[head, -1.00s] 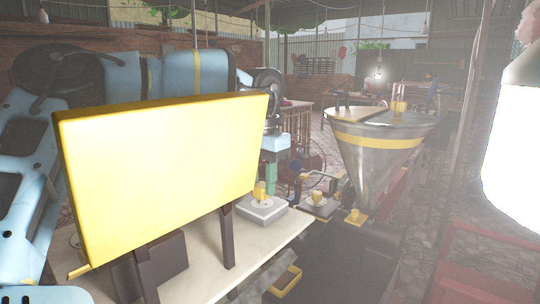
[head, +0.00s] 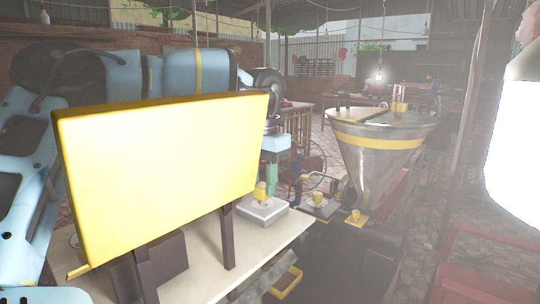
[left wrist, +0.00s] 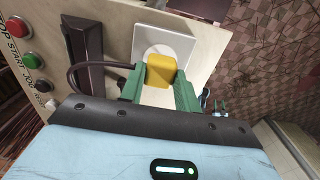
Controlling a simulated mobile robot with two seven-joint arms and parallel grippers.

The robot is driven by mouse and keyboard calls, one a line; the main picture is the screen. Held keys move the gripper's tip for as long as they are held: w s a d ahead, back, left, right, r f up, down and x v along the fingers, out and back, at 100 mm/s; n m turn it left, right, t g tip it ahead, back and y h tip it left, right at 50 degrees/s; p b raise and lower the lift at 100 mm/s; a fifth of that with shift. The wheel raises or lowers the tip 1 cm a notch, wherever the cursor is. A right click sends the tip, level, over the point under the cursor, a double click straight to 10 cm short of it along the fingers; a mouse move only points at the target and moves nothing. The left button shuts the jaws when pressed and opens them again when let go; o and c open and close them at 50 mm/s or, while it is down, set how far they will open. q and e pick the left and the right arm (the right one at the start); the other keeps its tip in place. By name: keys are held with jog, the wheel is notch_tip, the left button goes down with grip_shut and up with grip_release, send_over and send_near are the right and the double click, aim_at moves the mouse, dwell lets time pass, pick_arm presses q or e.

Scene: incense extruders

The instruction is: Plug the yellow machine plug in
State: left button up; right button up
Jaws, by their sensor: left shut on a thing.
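The yellow machine plug (left wrist: 161,70) sits between the green fingers of my left gripper (left wrist: 160,88) in the left wrist view. The gripper is shut on it. The plug lies over the white socket plate (left wrist: 170,42), and its contact face is hidden, so I cannot tell how deep it sits. In the head view the yellow plug (head: 260,190) is at the top of the grey socket box (head: 263,213) on the table, with my left gripper (head: 268,184) just behind it. My right gripper is not in view.
A large yellow panel (head: 160,165) on dark legs hides part of the pale table (head: 200,282). A metal hopper (head: 375,160) stands to the right, with small yellow parts (head: 317,198) below it. Red, green and black buttons (left wrist: 33,60) and a dark handle (left wrist: 82,50) flank the socket.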

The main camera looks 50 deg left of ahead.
aim_at(261, 186)
pick_arm(q)
jog(key=shift+f+b, duration=0.45)
jog(key=shift+f, duration=0.35)
dwell(0.4)
jog(key=o, duration=1)
jog(key=r, duration=0.7)
jog(key=shift+s+d, duration=0.15)
jog(key=shift+s, duration=0.1)
jog(key=shift+r, duration=0.5)
jog(key=shift+w, duration=0.1)
jog(key=shift+w, duration=0.15)
